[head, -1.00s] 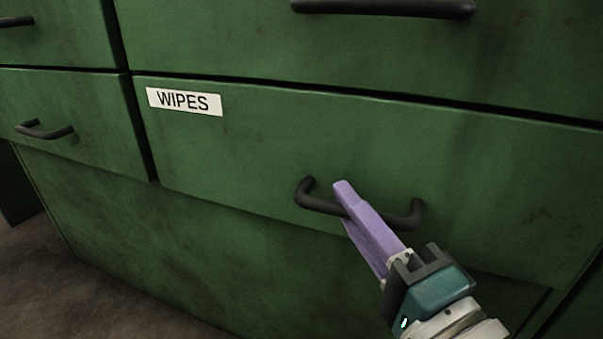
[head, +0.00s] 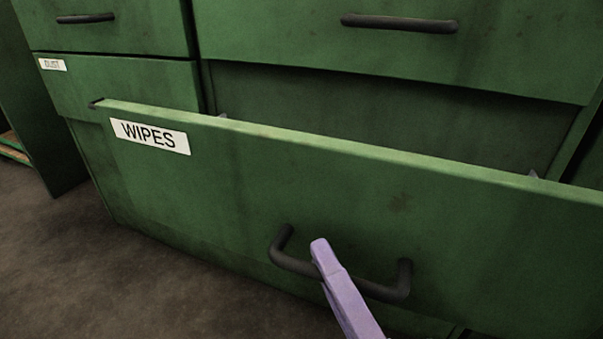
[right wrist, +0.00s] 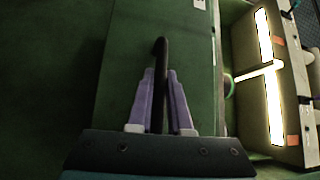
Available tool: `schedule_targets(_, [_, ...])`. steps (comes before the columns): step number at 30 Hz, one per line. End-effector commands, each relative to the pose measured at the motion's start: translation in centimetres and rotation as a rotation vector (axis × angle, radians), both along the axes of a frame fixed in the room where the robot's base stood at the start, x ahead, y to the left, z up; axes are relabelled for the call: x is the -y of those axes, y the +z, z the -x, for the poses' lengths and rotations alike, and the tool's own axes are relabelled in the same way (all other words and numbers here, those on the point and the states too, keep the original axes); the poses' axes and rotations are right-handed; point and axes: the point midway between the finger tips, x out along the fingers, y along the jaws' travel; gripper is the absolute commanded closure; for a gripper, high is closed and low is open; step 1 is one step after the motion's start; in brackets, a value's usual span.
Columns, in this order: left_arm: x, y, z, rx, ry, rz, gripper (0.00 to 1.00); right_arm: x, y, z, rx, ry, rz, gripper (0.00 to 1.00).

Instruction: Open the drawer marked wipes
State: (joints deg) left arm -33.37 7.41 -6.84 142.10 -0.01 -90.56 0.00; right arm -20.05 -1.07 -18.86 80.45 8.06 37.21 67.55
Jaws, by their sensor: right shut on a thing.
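The green drawer marked WIPES (head: 230,190) stands out from the cabinet, with a gap behind its front panel. Its white label (head: 150,136) is at the upper left of the front. My right gripper (head: 328,262), with purple fingers, is shut on the dark bar handle (head: 385,290). In the right wrist view the fingers (right wrist: 162,100) lie on both sides of the handle (right wrist: 160,58). The inside of the drawer is mostly hidden behind its front. My left gripper is not in view.
A drawer with a partly readable label (head: 52,64) is at the left. Another drawer with a dark handle (head: 400,23) is above and looks shut. Bare brown floor (head: 90,260) lies at the lower left.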

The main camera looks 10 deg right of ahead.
Motion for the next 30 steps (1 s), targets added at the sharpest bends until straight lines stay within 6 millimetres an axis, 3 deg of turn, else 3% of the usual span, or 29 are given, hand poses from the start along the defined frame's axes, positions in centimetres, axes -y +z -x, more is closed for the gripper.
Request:
schedule_targets(3, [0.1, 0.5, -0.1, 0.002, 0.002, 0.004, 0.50, -1.2, 0.0, 1.9, -0.004, 0.000, 0.000, 1.00])
schedule_targets(9, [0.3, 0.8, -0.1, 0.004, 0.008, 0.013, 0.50, -2.6, 0.0, 3.8, 0.000, 0.000, 0.001, 1.00])
schedule_targets(26, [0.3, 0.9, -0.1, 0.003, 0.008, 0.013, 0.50, -3.1, -0.1, 4.6, 0.000, 0.001, 0.002, 1.00])
schedule_targets(27, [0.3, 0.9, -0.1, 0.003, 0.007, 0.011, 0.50, -3.1, -0.1, 4.6, 0.000, 0.001, 0.002, 0.78])
schedule_targets(30, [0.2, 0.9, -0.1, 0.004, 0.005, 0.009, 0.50, -3.1, -0.1, 4.6, 0.000, 0.001, 0.002, 0.67])
